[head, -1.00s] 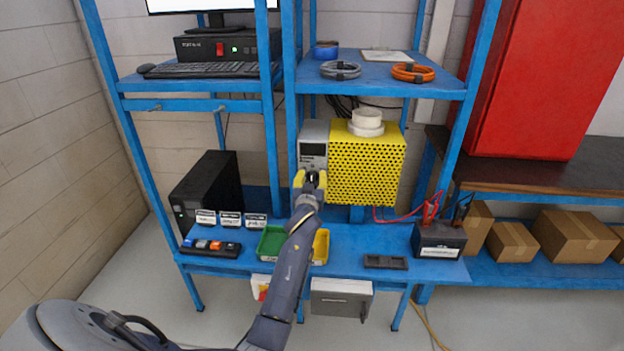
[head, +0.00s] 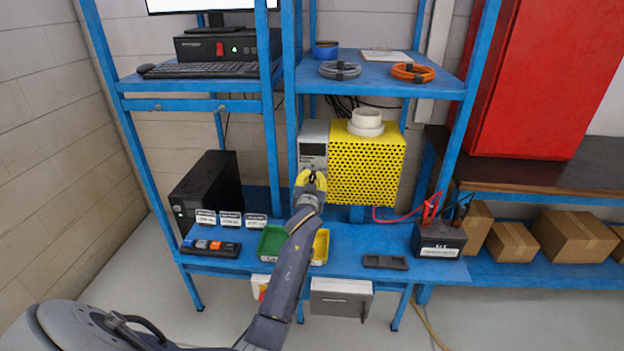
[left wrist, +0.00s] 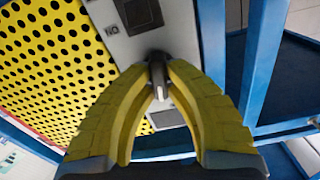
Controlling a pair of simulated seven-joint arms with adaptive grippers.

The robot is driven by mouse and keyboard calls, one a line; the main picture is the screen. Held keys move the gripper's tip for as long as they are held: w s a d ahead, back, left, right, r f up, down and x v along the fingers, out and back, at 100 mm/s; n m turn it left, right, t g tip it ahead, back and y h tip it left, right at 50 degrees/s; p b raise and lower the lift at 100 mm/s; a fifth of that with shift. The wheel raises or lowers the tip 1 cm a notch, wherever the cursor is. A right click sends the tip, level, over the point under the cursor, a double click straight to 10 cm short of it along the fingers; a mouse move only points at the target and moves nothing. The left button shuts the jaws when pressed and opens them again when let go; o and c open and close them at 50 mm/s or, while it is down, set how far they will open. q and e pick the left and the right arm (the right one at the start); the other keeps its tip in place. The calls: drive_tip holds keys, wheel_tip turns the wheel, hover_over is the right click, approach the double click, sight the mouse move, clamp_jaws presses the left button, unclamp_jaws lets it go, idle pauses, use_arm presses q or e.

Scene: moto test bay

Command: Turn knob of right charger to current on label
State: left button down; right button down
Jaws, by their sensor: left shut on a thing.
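The charger has a yellow perforated cover (head: 366,170) and a grey front panel (head: 314,143) with a dark display, on the blue bench. In the left wrist view the panel (left wrist: 165,43) is seen close and turned, with part of the display and printed letters. My left gripper (head: 311,178) is at the lower panel. Its yellow fingers (left wrist: 158,88) are closed around the dark knob (left wrist: 156,70), whose pointer and scale I cannot read. A dark battery (head: 440,238) with a white label stands at the right, its print too small to read. My right gripper is out of view.
A black tray (head: 386,262) lies near the bench's front edge. Red cable (head: 388,217) runs toward the battery. Blue frame posts (head: 271,120) stand close left of the charger.

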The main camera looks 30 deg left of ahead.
use_arm(q)
drive_tip(key=m, duration=0.6)
drive_tip(key=shift+d+f+m, duration=0.1)
drive_tip(key=shift+d+m, duration=0.05)
drive_tip(key=shift+m, duration=0.25)
idle(0.4)
drive_tip(key=c, duration=1.4)
unclamp_jaws()
drive_tip(key=shift+w, duration=0.1)
drive_tip(key=v, duration=1.2)
